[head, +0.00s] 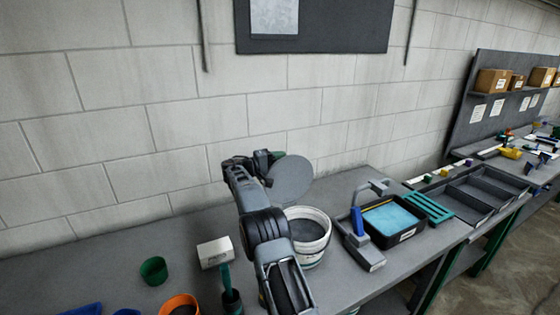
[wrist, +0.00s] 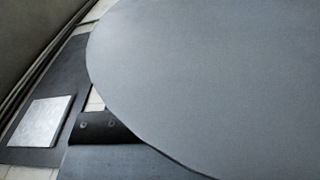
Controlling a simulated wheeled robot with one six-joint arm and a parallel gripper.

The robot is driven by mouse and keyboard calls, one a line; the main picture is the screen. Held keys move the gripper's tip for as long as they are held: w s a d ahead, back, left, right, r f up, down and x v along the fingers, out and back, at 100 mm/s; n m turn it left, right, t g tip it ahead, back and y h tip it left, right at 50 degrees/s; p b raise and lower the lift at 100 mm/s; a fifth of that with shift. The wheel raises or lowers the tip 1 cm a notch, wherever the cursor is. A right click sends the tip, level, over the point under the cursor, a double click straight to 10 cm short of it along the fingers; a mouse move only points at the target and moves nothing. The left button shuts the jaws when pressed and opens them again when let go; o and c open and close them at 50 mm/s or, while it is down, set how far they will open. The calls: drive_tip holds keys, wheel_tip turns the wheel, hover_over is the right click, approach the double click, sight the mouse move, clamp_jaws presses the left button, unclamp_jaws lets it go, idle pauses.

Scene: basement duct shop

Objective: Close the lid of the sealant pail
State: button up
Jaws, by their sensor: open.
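The sealant pail (head: 325,250) is a white bucket with dark grey contents, standing on the grey bench just right of my arm. Its round grey lid (head: 290,180) stands raised and steeply tilted above the pail's back rim, so the pail is open. My gripper (head: 265,160) is at the upper left of the lid, partly hidden by my arm and the lid. In the wrist view the lid (wrist: 220,80) fills most of the picture as a large smooth disc, close to the camera. My gripper is open. I cannot tell whether it touches the lid.
Right of the pail stand a grey clamp-like tool with a blue part (head: 360,235), a black tray with blue contents (head: 395,220) and a green slotted rack (head: 428,206). The wall is behind.

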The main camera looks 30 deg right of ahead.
clamp_jaws()
idle(0.4)
